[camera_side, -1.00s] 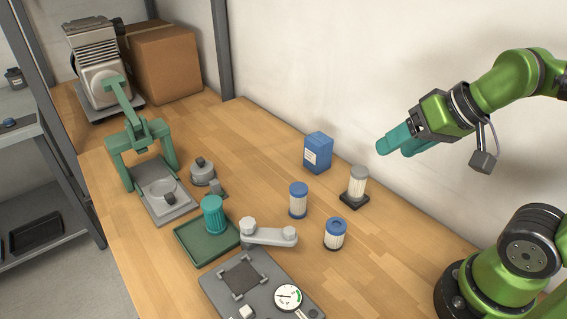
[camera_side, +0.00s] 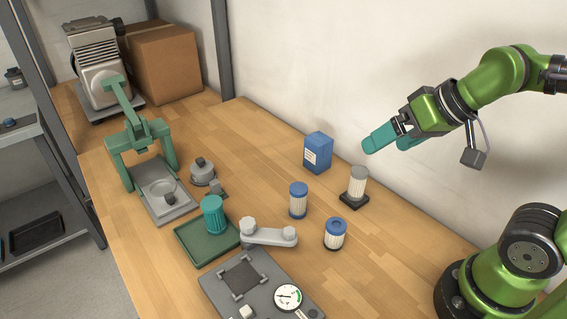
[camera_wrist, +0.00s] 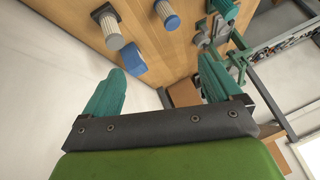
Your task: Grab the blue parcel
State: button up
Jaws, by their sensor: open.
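The blue parcel (camera_side: 318,153) is a small upright box with a white label, standing on the wooden bench near the wall. In the wrist view the blue parcel (camera_wrist: 132,60) shows just beyond the left fingertip, partly above it in the picture. My gripper (camera_side: 387,144) has teal fingers and is in the air, to the right of the parcel and apart from it. In the wrist view my gripper (camera_wrist: 162,70) has its fingers spread wide with nothing between them.
A grey-topped filter on a black base (camera_side: 357,187) stands right of the parcel. Blue-capped filters (camera_side: 298,200) (camera_side: 335,234) stand in front. A green tray (camera_side: 196,243) holds a teal filter (camera_side: 213,215). A green press (camera_side: 150,150) and cardboard box (camera_side: 165,65) are further left.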

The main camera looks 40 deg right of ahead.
jog(key=w+d+f+n+t+h, duration=0.1)
jog(key=w+d+f+n, duration=0.15)
jog(key=w+n, duration=0.4)
jog(key=n+t+h, duration=0.1)
jog(key=n+t, duration=0.4)
jog(key=n, duration=2.7)
send_over(323, 141)
jog(key=s, duration=0.1)
jog(key=shift+m, duration=0.25)
jog(key=f, duration=0.8)
jog(key=shift+s, duration=0.2)
jog(key=shift+f, duration=0.2)
notch_tip(323, 141, down, 6)
jog(key=shift+r, duration=0.1)
jog(key=shift+f+x, duration=0.2)
jog(key=shift+x, duration=2.5)
jog(key=shift+s, duration=0.1)
